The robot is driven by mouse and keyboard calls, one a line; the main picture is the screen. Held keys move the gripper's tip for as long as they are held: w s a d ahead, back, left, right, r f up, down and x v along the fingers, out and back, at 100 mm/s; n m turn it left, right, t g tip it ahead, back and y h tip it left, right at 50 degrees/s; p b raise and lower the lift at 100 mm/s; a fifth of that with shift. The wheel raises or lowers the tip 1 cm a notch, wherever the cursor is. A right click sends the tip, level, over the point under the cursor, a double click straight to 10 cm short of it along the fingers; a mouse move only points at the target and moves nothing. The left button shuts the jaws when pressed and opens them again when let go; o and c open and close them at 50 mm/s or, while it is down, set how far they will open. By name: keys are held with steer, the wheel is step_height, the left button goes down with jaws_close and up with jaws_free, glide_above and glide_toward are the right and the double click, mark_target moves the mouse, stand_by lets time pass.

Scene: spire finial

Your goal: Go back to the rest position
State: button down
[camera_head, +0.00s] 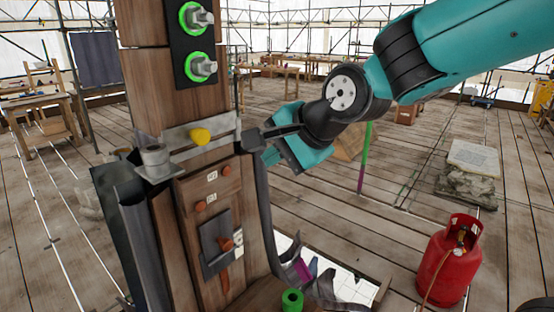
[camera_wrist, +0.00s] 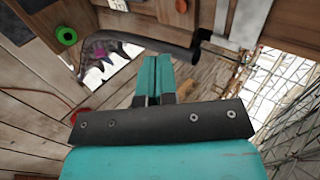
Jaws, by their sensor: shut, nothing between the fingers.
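My gripper (camera_head: 268,156) is at the end of my teal arm, just right of the wooden spire post (camera_head: 165,75) in the head view. In the wrist view my gripper (camera_wrist: 152,65) shows its two teal fingers closed together with nothing between them. The fingers point toward the dark curved piece (camera_wrist: 150,40) on the post's side. The head view does not clearly show whether they touch it.
The post carries green-ringed bolts (camera_head: 195,45), a yellow knob (camera_head: 200,136) and a metal bracket (camera_head: 155,158). A green ring (camera_head: 292,299) sits low in front. A red gas cylinder (camera_head: 447,262) stands at right. Open plank floor (camera_head: 400,185) lies behind.

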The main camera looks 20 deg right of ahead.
steer(key=shift+s+d+r, duration=0.1)
steer(key=shift+s+r, duration=0.05)
steer(key=shift+s, duration=0.05)
stand_by(0.3)
steer(key=s+f+n+g+b, duration=0.2)
steer(key=s+f+n+g, duration=0.2)
steer(key=s+n, duration=0.5)
steer(key=s+f+n+g+b, duration=0.3)
steer(key=s+f+n, duration=0.4)
steer(key=s+n, duration=0.3)
steer(key=shift+s+a+f+g+h, duration=0.15)
steer(key=shift+s+a+g+h, duration=0.15)
steer(key=shift+s+g, duration=0.3)
